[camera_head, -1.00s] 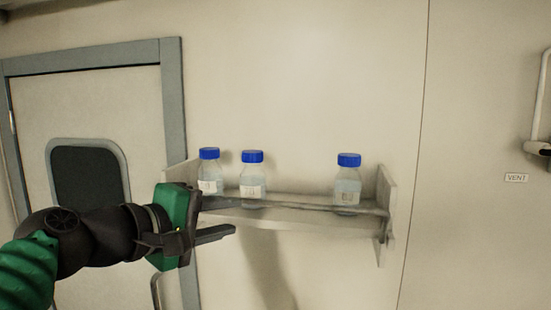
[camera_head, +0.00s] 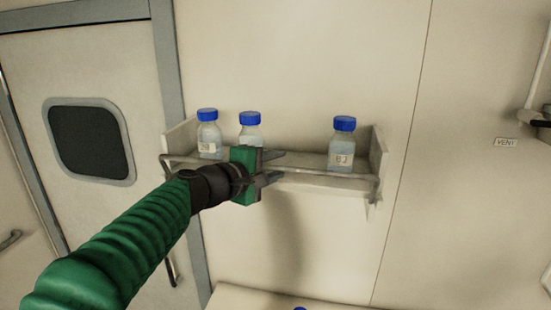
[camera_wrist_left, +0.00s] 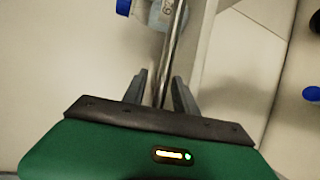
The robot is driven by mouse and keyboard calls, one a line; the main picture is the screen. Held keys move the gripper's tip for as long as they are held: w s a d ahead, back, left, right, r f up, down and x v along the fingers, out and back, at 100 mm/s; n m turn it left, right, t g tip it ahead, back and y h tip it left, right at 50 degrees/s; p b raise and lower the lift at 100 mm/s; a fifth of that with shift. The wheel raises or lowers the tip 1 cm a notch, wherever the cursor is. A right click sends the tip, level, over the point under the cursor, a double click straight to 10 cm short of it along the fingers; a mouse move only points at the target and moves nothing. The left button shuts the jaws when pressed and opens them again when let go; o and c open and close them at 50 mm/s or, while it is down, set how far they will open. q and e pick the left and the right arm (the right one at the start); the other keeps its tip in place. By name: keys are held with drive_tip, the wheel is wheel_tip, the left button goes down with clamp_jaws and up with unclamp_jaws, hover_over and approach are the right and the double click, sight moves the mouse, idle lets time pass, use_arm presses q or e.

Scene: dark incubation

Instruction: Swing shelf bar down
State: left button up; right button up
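The shelf bar (camera_head: 325,175) is a thin grey rail across the front of the wall shelf (camera_head: 377,150), in front of the bottles. In the left wrist view the bar (camera_wrist_left: 173,50) runs down between the fingers. My left gripper (camera_head: 272,167) is at the bar, left of its middle. In the wrist view its two fingers (camera_wrist_left: 160,88) stand apart, one on each side of the bar, with gaps showing. The gripper hides part of the bar and the lower part of the middle bottle. My right gripper is not in view.
Blue-capped bottles stand on the shelf: a left one (camera_head: 209,135), a middle one (camera_head: 250,130) and a right one (camera_head: 342,150). A door (camera_head: 80,75) is at left. A pale surface (camera_head: 240,297) with another blue cap lies below. A vent label (camera_head: 506,142) is at right.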

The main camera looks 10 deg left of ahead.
use_arm(q)
drive_tip(key=shift+w+f, duration=0.1)
drive_tip(key=shift+w, duration=0.05)
clamp_jaws()
idle(1.4)
